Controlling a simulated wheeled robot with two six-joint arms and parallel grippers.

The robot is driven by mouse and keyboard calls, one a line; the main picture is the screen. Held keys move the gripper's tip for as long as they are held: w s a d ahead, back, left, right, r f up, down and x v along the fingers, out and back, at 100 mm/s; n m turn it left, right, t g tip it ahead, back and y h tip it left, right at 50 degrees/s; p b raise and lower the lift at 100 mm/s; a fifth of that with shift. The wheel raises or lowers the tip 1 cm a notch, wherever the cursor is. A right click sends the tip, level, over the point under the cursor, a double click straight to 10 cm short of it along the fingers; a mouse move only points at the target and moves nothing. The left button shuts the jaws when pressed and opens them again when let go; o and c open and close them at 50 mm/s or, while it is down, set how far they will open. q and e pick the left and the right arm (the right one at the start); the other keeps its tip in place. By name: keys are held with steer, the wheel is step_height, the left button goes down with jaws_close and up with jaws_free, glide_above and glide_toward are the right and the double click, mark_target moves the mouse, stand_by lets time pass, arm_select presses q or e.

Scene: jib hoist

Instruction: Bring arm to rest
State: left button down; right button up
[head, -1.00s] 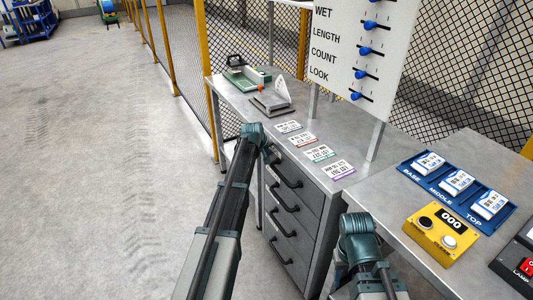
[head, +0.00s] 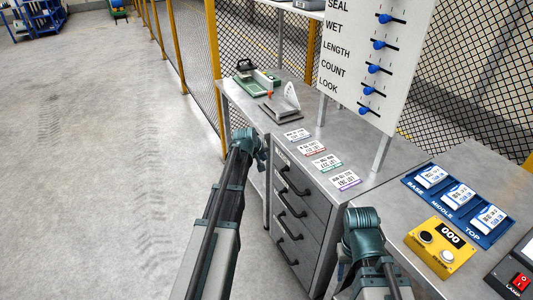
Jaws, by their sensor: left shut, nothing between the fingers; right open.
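My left arm reaches in from the bottom, and its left gripper (head: 263,160) hangs beyond the wrist beside the left end of the drawer cabinet (head: 302,205). The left gripper is shut and empty; its fingers are mostly hidden by the wrist. My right arm is lower and further right, with its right gripper (head: 342,272) near the cabinet's front right corner. The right gripper is open, its fingers mostly hidden behind the wrist. Neither gripper holds anything.
Several printed cards (head: 312,148) lie along the cabinet top, with a green device (head: 255,80) behind. A slider board (head: 372,60) stands above. At right are a blue card tray (head: 483,238) and yellow counter box (head: 441,248). Open floor (head: 90,170) lies left.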

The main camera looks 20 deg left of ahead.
arm_select(q)
steer(key=shift+s+r, duration=0.4)
steer(key=shift+r, duration=0.05)
arm_select(e)
steer(key=shift+r, duration=0.45)
arm_select(q)
steer(key=s+d+m+g+p, duration=0.4)
steer(key=s+d+m, duration=0.2)
steer(key=s+d, duration=1.1)
steer(key=s+d+r+m+g+p, duration=0.1)
steer(key=s+d+m+g, duration=0.1)
steer(key=s, duration=0.5)
steer(key=s+d+r+m+g+y+p, duration=0.1)
steer(key=s+d+m, duration=0.3)
steer(key=s+d, duration=0.3)
steer(key=shift+s+d+r+g+y+p, duration=0.15)
steer(key=shift+s+d+g+y+p, duration=0.2)
steer(key=shift+s, duration=0.25)
arm_select(e)
step_height(320, 180, up, 6)
steer(key=shift+r, duration=0.25)
arm_select(q)
steer(key=shift+a, duration=0.1)
arm_select(e)
steer(key=shift+s, duration=0.1)
